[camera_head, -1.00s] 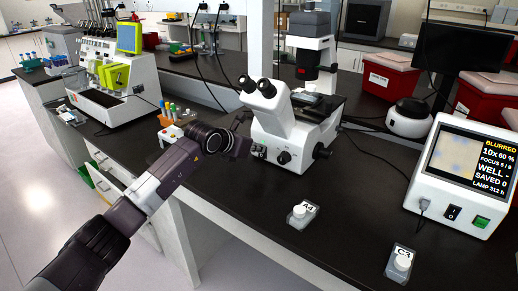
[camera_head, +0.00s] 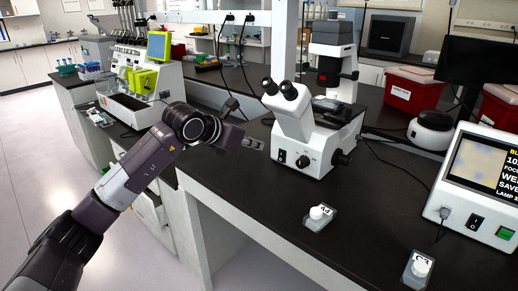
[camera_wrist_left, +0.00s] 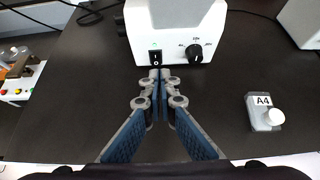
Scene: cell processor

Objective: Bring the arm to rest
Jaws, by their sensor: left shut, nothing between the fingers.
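My left arm comes in from the lower left in the head view. I cannot tell from these views whether the tips touch the base. My right gripper is in neither view.
A flask marked C3 (camera_head: 417,268) is nearer the front. A monitor box (camera_head: 465,200) stands at the right. The bench (camera_head: 270,197) between gripper and A4 is bare.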

